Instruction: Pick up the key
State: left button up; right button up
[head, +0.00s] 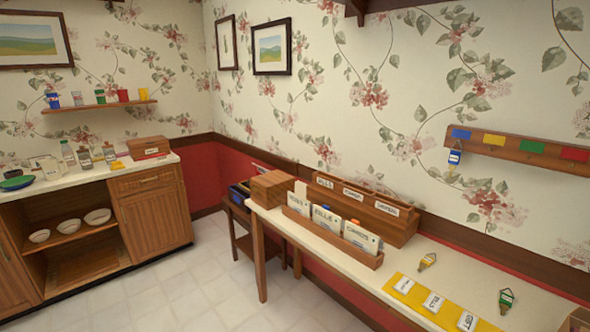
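A wooden key rack (490,151) with blue, yellow, green and red patches is on the wall at right. A key with a blue tag (454,158) hangs below its blue patch. On the white-topped table (400,262) below, a small item with a yellowish tag (427,261) lies near the wall, and one with a green tag (506,299) lies further right. Both look like tagged keys, but they are too small to be sure. Neither of my grippers is in view.
A yellow mat (414,300) with white labelled cards lies along the table's front. A wooden letter sorter (390,228) and a tray of labelled envelopes (298,206) stand left of it. A cabinet (155,207) stands far left. The tiled floor (205,285) between is clear.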

aim_at(505, 300)
jog(key=z, duration=1.55)
